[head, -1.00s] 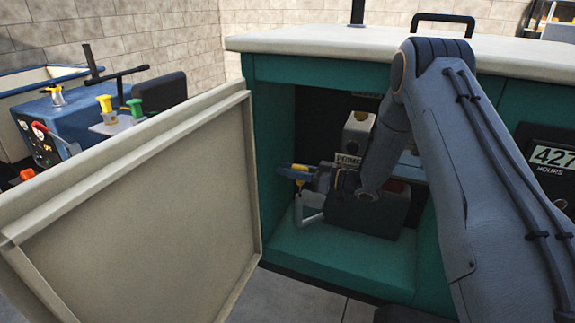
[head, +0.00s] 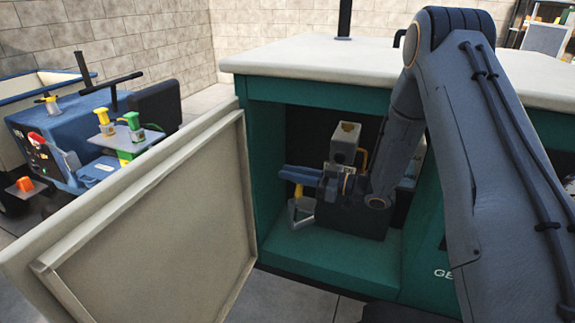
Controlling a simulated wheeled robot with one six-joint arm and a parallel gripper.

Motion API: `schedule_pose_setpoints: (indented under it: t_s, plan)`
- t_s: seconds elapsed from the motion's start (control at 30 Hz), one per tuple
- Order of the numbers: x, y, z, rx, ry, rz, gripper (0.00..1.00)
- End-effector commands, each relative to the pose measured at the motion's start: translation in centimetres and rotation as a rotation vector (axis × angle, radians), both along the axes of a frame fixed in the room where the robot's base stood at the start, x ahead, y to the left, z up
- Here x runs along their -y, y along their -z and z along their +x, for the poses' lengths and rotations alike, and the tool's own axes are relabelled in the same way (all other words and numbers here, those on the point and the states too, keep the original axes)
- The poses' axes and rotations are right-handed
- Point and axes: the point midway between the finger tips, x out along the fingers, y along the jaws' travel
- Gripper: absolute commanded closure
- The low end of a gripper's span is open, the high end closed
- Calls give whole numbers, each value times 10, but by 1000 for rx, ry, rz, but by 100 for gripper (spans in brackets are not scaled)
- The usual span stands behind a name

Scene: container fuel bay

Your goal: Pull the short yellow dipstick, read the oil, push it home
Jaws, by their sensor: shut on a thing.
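The open bay of the teal generator cabinet (head: 274,243) holds a dark engine block (head: 350,220). My gripper (head: 300,176) reaches in from the right, at the left side of the engine, shut on a small yellow piece that I take for the short yellow dipstick (head: 298,191). Its yellow part shows just below the blue fingers. A pale grey bracket or tube (head: 302,210) stands below it. I cannot tell whether the dipstick is seated or partly drawn, and no oil mark is visible.
The open cream door (head: 150,210) stands left of the bay. A grey post with a yellow top (head: 344,143) and an orange bent piece (head: 364,158) rise from the engine near my wrist. A blue machine with yellow and green fittings (head: 88,137) stands far left.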

Motion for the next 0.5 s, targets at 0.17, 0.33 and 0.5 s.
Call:
schedule_pose_setpoints:
  t_s: [0.17, 0.33, 0.5]
  plan:
    - [0, -2, -21, -4, -5, 1, 100]
    - [4, -2, -39, -4, -5, 0, 100]
    - [8, -4, -56, -5, -4, 0, 100]
